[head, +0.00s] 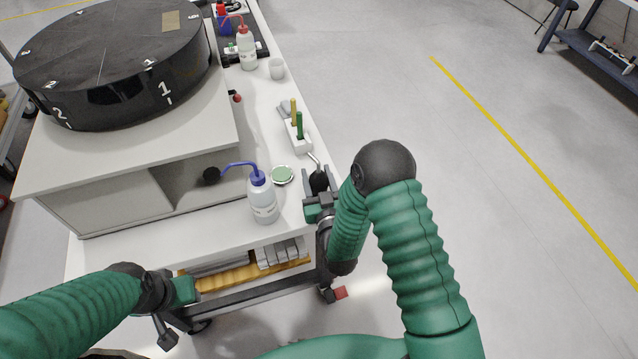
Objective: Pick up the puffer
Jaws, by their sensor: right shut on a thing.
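The puffer (318,181) is a small black bulb with a thin pale nozzle pointing up and to the left. It is at the right edge of the white bench. My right gripper (320,187) is shut on the bulb, with one finger on each side. Whether the bulb still touches the bench is unclear. My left gripper (186,291) is low at the left, in front of the bench and away from the puffer. Its fingers do not show clearly.
A blue-capped wash bottle (263,198) and a green-topped round dish (282,175) stand left of the puffer. A white holder (298,137) with green and yellow tools is behind it. A large black drum (115,60) fills the back left. Open floor lies to the right.

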